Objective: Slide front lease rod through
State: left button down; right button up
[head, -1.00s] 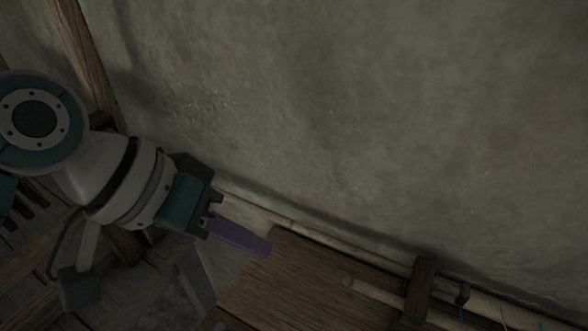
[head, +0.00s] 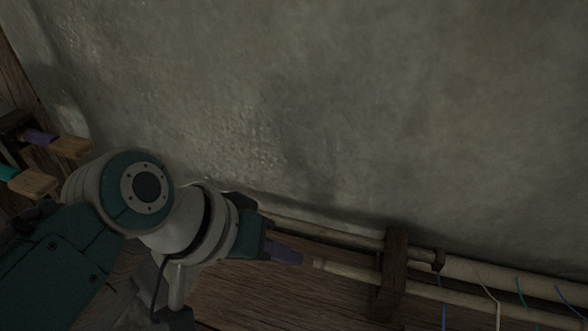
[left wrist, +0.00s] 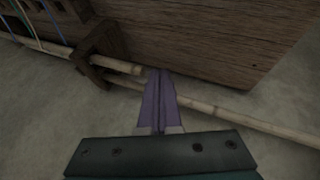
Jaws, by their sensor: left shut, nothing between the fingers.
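The nearer of two pale rods, which I take for the front lease rod (head: 345,270), passes through a dark wooden bracket (head: 394,268). Its free left end points at my left gripper (head: 298,258). The gripper's purple fingers are shut and empty, just left of that end in the head view. In the left wrist view the shut fingertips (left wrist: 159,76) are right beside the rod's end (left wrist: 136,69); whether they touch I cannot tell. The bracket (left wrist: 97,48) also shows there. My right gripper is not in view.
A second, longer bamboo rod (head: 330,232) runs behind, along a grey wall (head: 330,100). A wooden panel (head: 260,295) lies below the gripper. Several coloured threads (head: 520,292) hang across the rods at the right. Wooden pegs (head: 70,147) stick out at the far left.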

pick_arm(q)
jog(key=shift+d, duration=0.3)
